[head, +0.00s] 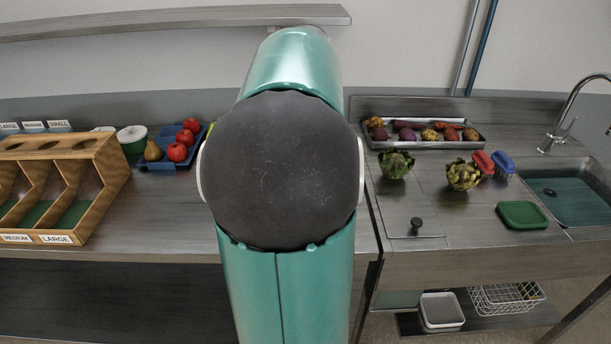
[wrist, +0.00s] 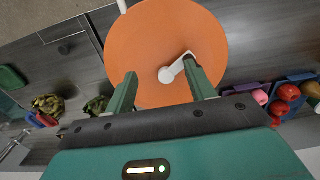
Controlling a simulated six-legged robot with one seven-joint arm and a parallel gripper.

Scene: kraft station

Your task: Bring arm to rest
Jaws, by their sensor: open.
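My gripper (wrist: 160,66) shows in the wrist view with its two green fingers spread apart. No object is held between them. In the head view my folded arm stands upright in the middle and hides the centre of the counter. The gripper itself does not show there.
A wooden sorting box (head: 108,165) stands at left, beside a blue tray (head: 172,163) of red fruit and a pear. At right are a metal tray (head: 474,143) of vegetables, two artichokes (head: 396,164), brushes (head: 484,162), a green block (head: 522,215) and a sink (head: 572,191).

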